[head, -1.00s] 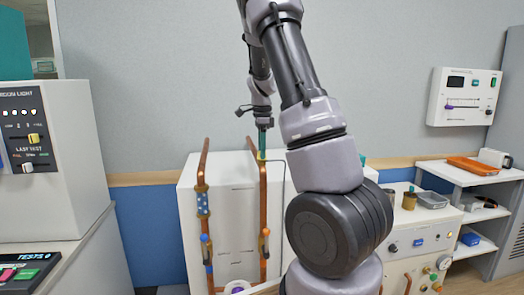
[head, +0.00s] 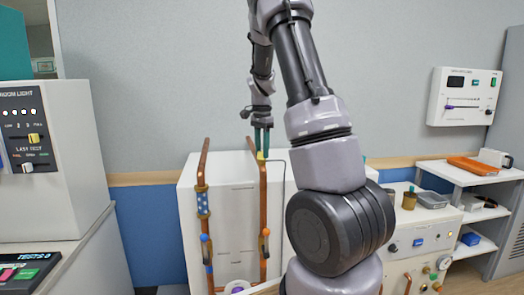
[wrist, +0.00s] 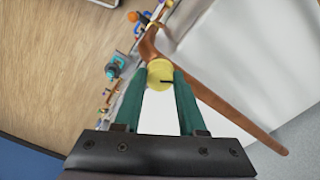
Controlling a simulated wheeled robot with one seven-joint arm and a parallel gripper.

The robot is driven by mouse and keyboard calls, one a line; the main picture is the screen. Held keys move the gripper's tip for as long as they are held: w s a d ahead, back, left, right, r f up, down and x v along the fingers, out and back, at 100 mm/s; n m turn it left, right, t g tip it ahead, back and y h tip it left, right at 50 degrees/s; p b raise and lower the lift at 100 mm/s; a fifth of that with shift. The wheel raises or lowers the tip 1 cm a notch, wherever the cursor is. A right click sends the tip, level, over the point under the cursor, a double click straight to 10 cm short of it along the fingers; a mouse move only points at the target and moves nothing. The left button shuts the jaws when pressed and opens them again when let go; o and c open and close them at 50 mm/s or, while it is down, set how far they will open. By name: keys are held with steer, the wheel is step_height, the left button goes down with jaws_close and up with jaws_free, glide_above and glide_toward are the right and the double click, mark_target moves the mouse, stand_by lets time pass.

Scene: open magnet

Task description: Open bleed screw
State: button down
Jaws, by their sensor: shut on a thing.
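The bleed screw is a small yellow round cap with a dark slot (wrist: 160,75). It sits by a bend of a copper pipe (wrist: 205,82) in the wrist view. In the head view the yellow screw (head: 261,156) shows small at the top of the right copper pipe (head: 264,195). My gripper (wrist: 159,78) has two green fingers, one on each side of the screw, shut on it. In the head view my gripper (head: 262,150) points down onto the screw from above. The contact faces of the fingers are hidden.
A white cabinet (head: 232,215) stands behind the pipes. A left copper pipe (head: 202,170) with a blue dotted sleeve runs parallel. A grey console (head: 75,160) stands at left, and a white shelf (head: 495,190) at right. Open wall space lies above the pipes.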

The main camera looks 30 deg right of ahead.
steer(key=n, duration=0.5)
steer(key=shift+d+n, duration=0.1)
steer(key=shift+n, duration=0.2)
steer(key=n, duration=0.5)
stand_by(0.4)
steer(key=shift+c, duration=2.4)
jaws_free()
step_height(320, 180, up, 11)
